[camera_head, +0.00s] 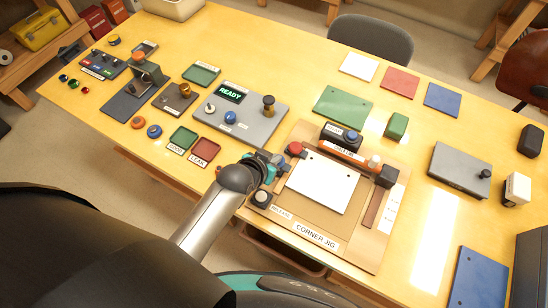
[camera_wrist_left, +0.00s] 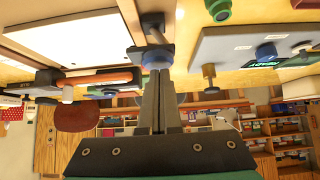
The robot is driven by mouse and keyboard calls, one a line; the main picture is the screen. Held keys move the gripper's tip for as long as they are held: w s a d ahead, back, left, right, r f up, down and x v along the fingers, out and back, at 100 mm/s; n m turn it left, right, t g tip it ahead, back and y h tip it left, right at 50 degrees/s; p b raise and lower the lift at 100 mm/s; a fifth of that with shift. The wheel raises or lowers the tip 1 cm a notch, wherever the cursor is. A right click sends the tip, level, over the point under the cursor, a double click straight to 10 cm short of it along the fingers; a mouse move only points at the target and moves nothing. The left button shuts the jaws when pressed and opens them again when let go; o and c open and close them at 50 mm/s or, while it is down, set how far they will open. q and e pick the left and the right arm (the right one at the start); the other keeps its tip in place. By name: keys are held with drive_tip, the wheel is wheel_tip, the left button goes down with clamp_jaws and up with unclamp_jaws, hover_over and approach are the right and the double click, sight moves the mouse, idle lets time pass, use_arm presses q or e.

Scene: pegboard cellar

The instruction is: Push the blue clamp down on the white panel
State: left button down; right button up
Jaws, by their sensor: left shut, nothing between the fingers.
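The white panel (camera_head: 322,183) lies flat on the wooden corner jig (camera_head: 312,236). It also shows at the upper left of the left wrist view (camera_wrist_left: 75,38). The blue clamp (camera_wrist_left: 157,57) shows as a round blue knob on a dark arm, right at the fingertips in the left wrist view. In the head view it is mostly hidden by my left gripper (camera_head: 276,160), which is at the panel's upper left corner. The left gripper is shut with nothing in it. Its fingertips overlap the knob in view; I cannot tell whether they touch. My right gripper is not in view.
A dark block (camera_head: 386,176) stands right of the panel. The READY console (camera_head: 240,118) is at the left. A release button (camera_head: 262,198) sits near the gripper.

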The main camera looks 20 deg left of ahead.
sight(283, 166)
use_arm(q)
drive_tip(key=f, duration=0.1)
drive_tip(key=d+f+b, duration=0.1)
drive_tip(key=d+f, duration=0.1)
drive_tip(key=shift+s+f+b, duration=0.25)
drive_tip(key=shift+f+b, duration=0.1)
drive_tip(key=shift+b, duration=0.05)
drive_tip(key=shift+s, duration=0.1)
drive_tip(key=shift+r, duration=0.1)
drive_tip(key=shift+r+p, duration=0.6)
drive_tip(key=shift+p, duration=0.25)
drive_tip(key=w+r+p+v, duration=0.1)
drive_tip(key=p+v, duration=0.3)
drive_tip(key=v, duration=0.8)
drive_tip(key=shift+w+r, duration=0.3)
drive_tip(key=shift+w, duration=0.05)
drive_tip(key=shift+d, duration=0.2)
